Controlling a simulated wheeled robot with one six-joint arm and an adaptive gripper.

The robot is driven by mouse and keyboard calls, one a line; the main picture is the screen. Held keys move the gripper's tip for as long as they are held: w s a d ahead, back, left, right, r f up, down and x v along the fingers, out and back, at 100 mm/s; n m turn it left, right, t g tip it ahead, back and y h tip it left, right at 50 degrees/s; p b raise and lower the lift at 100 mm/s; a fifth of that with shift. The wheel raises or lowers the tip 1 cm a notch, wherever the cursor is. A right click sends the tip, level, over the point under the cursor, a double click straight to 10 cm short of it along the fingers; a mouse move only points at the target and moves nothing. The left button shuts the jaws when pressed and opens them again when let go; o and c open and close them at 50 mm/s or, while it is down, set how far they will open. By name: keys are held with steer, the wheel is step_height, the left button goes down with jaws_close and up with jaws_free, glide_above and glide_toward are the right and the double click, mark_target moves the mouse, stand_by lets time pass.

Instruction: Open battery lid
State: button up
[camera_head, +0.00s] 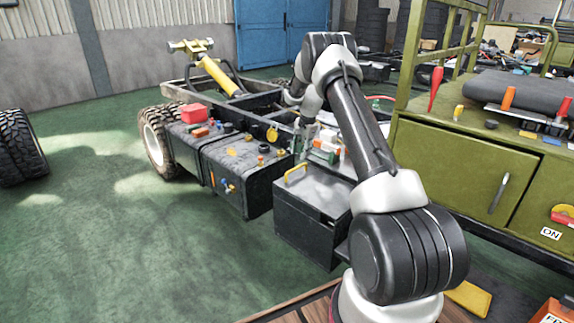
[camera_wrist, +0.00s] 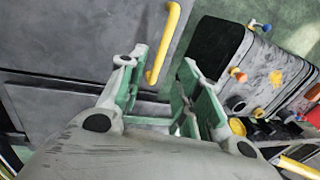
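The battery box (camera_head: 308,230) is a dark box with a flat grey lid (camera_head: 325,188), which looks shut. A yellow handle (camera_head: 296,172) stands at the lid's left edge. In the wrist view the lid (camera_wrist: 75,35) fills the upper left, and the yellow handle (camera_wrist: 168,40) shows between and beyond my fingertips. My gripper (camera_wrist: 162,68) is open and empty, its green fingers apart on either side of the handle in the picture. In the head view my gripper (camera_head: 303,140) hangs just above and behind the handle. Whether it touches the handle I cannot tell.
Black tanks (camera_head: 235,165) with coloured caps stand left of the battery box, beside a wheel (camera_head: 158,143). A red box (camera_head: 194,113) sits on the tanks. A green cabinet (camera_head: 455,175) stands at the right.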

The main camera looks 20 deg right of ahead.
mark_target(298, 168)
steer(key=f, duration=0.2)
steer(key=w+f, duration=0.1)
steer(key=f, duration=0.4)
steer(key=shift+w+a+f, duration=0.25)
steer(key=shift+a, duration=0.1)
steer(key=shift+c, duration=0.3)
jaws_close()
